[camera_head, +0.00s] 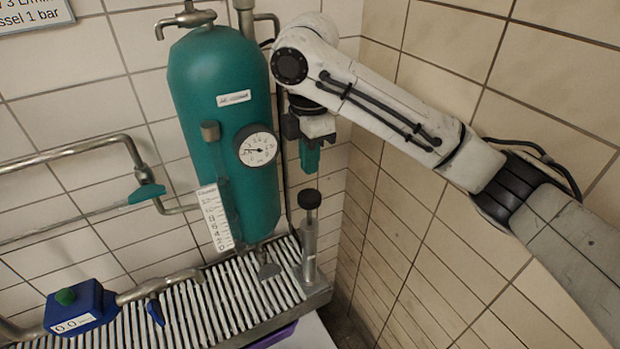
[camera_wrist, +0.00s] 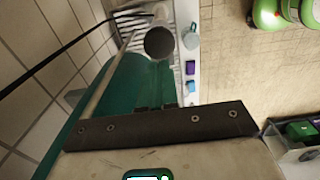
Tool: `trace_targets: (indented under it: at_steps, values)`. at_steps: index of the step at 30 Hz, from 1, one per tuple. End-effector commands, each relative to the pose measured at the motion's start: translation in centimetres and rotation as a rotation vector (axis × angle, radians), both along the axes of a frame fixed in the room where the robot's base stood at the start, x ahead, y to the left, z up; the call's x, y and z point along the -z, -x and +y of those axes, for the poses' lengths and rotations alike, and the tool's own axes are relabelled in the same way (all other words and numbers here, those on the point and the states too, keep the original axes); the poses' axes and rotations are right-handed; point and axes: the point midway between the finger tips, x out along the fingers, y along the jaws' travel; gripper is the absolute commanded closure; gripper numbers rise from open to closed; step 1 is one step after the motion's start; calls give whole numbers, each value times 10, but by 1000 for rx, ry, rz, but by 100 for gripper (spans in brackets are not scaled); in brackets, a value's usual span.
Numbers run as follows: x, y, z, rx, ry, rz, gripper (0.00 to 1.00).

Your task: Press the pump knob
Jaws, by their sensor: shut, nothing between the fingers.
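The pump knob (camera_head: 309,199) is a black cylinder on top of a grey upright pump (camera_head: 309,245) at the right end of the slatted grate. In the wrist view the knob (camera_wrist: 159,42) is a dark round disc near the top, with the grey pump body partly hidden behind it. My gripper (camera_head: 310,168) points down with its teal fingers shut and empty. It is just above the knob, with a small gap between them in the head view.
A teal tank (camera_head: 215,110) with a pressure gauge (camera_head: 257,148) stands left of the pump. The tiled wall corner is close behind. A blue meter (camera_head: 80,306) and pipes are at left on the slatted grate (camera_head: 215,300).

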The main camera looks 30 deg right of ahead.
Motion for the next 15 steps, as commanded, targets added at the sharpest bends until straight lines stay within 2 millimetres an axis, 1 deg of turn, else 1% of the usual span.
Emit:
trace_targets:
  at_steps: [1,3,6,15]
  values:
    - [-7,-1,0,0,2,-3,100]
    - [-13,0,0,0,1,-2,100]
    - [-18,0,0,0,0,-1,100]
    - [-21,0,1,0,-1,-1,100]
